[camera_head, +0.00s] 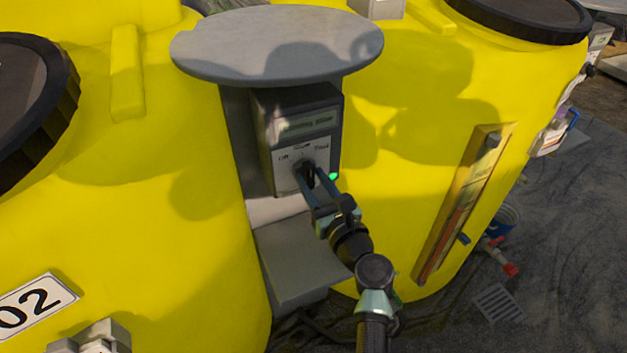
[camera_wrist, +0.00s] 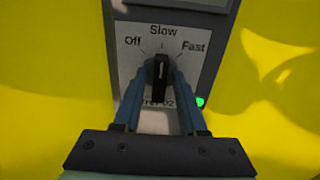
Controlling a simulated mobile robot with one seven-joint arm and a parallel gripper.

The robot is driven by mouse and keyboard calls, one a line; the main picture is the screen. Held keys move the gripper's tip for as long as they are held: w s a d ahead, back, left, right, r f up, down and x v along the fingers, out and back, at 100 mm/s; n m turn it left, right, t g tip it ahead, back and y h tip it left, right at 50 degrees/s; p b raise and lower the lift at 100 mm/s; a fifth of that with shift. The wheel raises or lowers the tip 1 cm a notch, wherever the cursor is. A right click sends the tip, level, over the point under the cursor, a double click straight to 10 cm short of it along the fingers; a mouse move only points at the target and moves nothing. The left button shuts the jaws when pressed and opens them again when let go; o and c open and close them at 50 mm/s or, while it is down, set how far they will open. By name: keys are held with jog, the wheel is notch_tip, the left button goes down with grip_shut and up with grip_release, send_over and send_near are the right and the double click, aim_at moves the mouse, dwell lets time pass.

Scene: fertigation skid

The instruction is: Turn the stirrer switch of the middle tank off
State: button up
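The stirrer switch (camera_wrist: 160,84) is a black rotary knob on a grey control box (camera_head: 267,150). Its dial reads Off, Slow and Fast from left to right. The white pointer line stands upright, toward Slow. A green lamp (camera_wrist: 200,101) is lit at the lower right of the dial. The label below the knob is partly hidden by my gripper; "02" shows at its end. My gripper (camera_head: 308,172) is at the knob in the head view. In the wrist view its two blue fingers (camera_wrist: 161,80) are on either side of the knob and appear closed against it.
A yellow tank (camera_head: 200,260) with a 02 plate (camera_head: 36,304) stands left of the box, another yellow tank (camera_head: 400,130) right. A round grey cover (camera_head: 280,42) overhangs the box. A grey ledge (camera_head: 300,262) juts out below. A level gauge (camera_head: 462,205) is on the right tank.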

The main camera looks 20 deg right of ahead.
grip_shut()
jog(key=n+b, duration=0.2)
jog(key=n, duration=0.2)
jog(key=shift+a+f, duration=0.15)
jog(key=shift+n+b, duration=1.35)
jog(key=shift+n, duration=1.05)
jog(key=shift+o, duration=1.3)
grip_release()
